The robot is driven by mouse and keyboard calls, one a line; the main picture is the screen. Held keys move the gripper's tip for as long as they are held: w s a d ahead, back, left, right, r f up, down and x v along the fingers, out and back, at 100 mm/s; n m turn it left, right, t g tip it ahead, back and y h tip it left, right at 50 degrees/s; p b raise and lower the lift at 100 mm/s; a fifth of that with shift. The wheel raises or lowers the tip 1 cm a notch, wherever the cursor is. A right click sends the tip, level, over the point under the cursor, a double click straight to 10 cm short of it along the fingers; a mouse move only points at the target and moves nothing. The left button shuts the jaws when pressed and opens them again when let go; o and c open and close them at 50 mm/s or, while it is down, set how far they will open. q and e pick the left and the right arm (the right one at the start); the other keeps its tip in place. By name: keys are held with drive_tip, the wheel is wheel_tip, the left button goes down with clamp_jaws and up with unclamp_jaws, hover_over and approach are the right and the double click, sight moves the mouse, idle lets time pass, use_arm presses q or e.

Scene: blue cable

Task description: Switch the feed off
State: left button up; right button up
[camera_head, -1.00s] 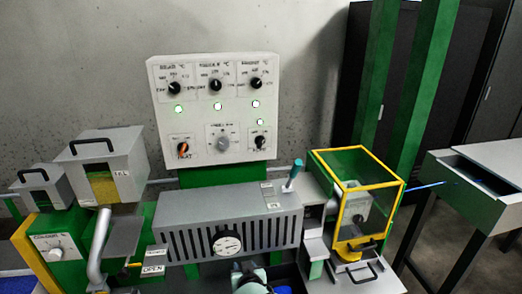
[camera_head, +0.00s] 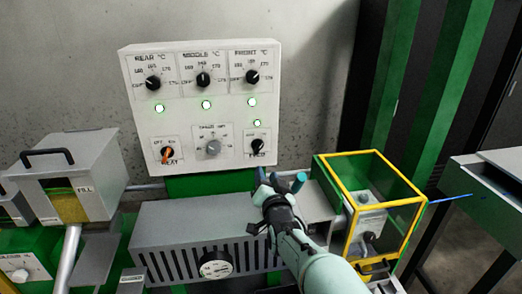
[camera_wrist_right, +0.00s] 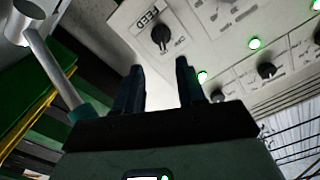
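The white control panel (camera_head: 205,105) stands upright against the wall. Its feed knob (camera_head: 257,146) is a black rotary switch at the lower right, below a small lit green lamp. The knob (camera_wrist_right: 160,35) and its FEED label also show in the right wrist view; I cannot tell its setting for certain. My right gripper (camera_head: 265,177) is below the feed knob and apart from it. In the wrist view its two dark fingers (camera_wrist_right: 157,85) stand apart with nothing between them. My left gripper is not in view.
A teal lever handle (camera_head: 300,180) stands close to the right of my right gripper. A slotted grey housing (camera_head: 180,262) with a dial gauge lies below. A yellow-framed guard box (camera_head: 345,200) is at the right.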

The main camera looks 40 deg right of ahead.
drive_tip(key=b, duration=0.3)
approach(258, 150)
drive_tip(key=x, duration=0.6)
drive_tip(key=shift+w+d, duration=0.2)
drive_tip(key=shift+w, duration=0.05)
drive_tip(key=shift+p+x, duration=0.45)
drive_tip(key=shift+x, duration=0.45)
clamp_jaws()
